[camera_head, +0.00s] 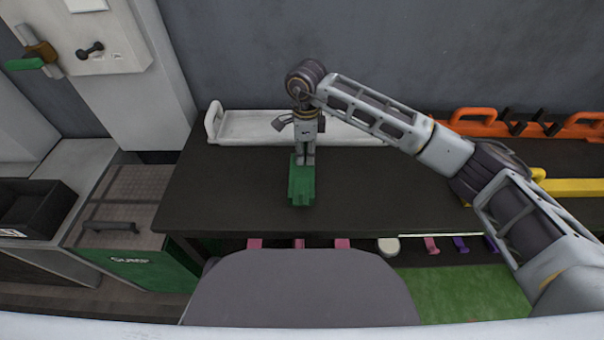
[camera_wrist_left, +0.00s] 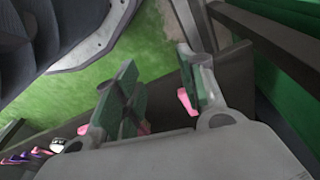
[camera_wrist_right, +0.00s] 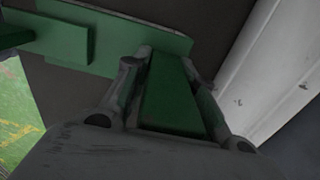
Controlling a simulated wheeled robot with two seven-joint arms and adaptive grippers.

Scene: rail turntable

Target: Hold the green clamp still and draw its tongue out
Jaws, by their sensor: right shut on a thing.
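The green clamp (camera_head: 301,190) lies on the dark table top (camera_head: 230,200), left of the table's middle. My right gripper (camera_head: 305,156) reaches down onto its far end. In the right wrist view, the right gripper's fingers (camera_wrist_right: 167,62) are closed about a green bar of the clamp (camera_wrist_right: 172,100). A wider green piece crosses beyond the fingertips, with a green block at left. I cannot tell which part is the tongue. My left gripper is outside the head view. In the left wrist view its green-padded fingers (camera_wrist_left: 155,85) stand apart with nothing held between them.
A long white handled piece (camera_head: 240,127) lies along the table's back. Orange pieces (camera_head: 485,122) and a yellow bar (camera_head: 575,188) are at the right. A green bin (camera_head: 140,265) stands left of the table. Pink and purple pieces (camera_head: 460,243) show below the front edge, near green flooring (camera_head: 455,290).

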